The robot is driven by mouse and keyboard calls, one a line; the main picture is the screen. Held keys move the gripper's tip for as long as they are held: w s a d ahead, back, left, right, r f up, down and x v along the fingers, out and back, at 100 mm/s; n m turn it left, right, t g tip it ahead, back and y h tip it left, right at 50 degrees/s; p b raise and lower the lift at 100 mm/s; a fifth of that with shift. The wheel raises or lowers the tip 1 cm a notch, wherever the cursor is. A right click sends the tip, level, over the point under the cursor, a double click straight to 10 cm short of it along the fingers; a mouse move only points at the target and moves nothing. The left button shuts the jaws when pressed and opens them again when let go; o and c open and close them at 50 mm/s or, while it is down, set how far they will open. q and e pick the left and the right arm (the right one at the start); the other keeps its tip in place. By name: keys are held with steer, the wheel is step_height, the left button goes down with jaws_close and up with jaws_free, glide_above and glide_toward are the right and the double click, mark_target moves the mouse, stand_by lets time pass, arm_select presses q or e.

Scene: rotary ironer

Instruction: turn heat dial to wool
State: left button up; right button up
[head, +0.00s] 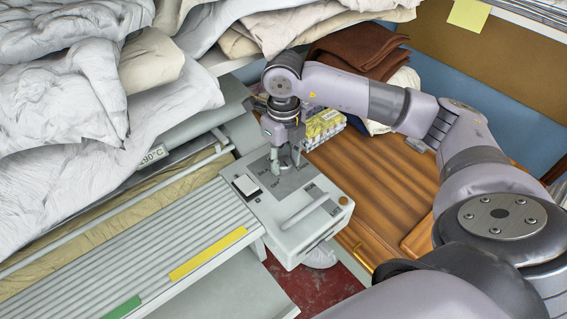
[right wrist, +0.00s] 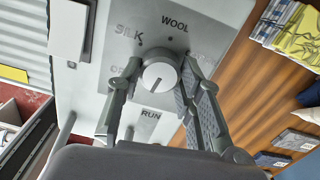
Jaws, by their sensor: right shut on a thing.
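The heat dial (right wrist: 158,72) is a round, light grey knob on the ironer's end panel, seen in the right wrist view. The SILK label (right wrist: 128,32) is to the upper left. Another label at the left is partly hidden by a finger. My right gripper (head: 285,166) is shut on the dial, one finger on each side. In the head view the fingers mostly hide the dial. My left gripper is not in view.
The panel (head: 302,232) also carries a white rocker switch (head: 246,186) and a raised handle (head: 304,212). The RUN label (right wrist: 150,115) is below the dial. A wooden table (head: 385,180) with folded cloths is at the right. Heaped white linen (head: 70,100) lies at the left.

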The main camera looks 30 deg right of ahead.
mark_target(284, 161)
steer(key=shift+n+b, duration=0.5)
steer(key=shift+n, duration=0.2)
steer(key=shift+r, duration=0.1)
steer(key=o, duration=1.2)
steer(key=shift+c, duration=0.2)
step_height(284, 161, up, 7)
steer(key=shift+r, duration=0.2)
